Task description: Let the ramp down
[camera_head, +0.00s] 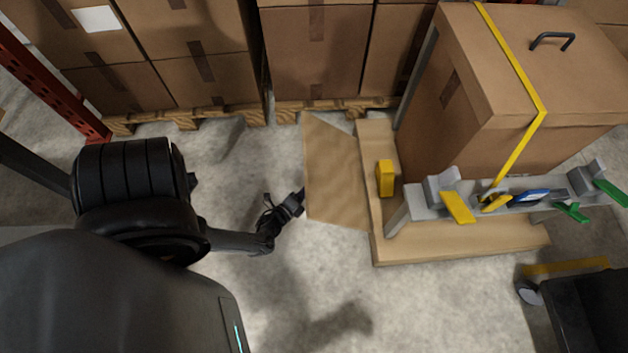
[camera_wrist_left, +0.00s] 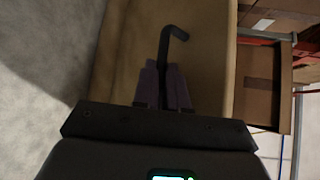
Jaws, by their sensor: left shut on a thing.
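The ramp (camera_head: 335,175) is a brown board at the left side of a low wooden platform (camera_head: 460,247). It appears tilted, its left edge towards my left gripper; its exact angle is hard to tell. My left gripper (camera_head: 300,197) is at that left edge. In the left wrist view, the fingers (camera_wrist_left: 163,85) are shut on a dark bent handle (camera_wrist_left: 174,36), with the ramp's brown face (camera_wrist_left: 212,60) behind it. The head view does not show the handle clearly. My right gripper is in neither view.
A big strapped box (camera_head: 480,90) stands on the platform. A grey rail (camera_head: 410,212) carries yellow, blue and green clamps along its front. A yellow block (camera_head: 385,178) is beside the ramp. Stacked cartons (camera_head: 315,50) line the back. Bare floor (camera_head: 300,290) lies left and in front.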

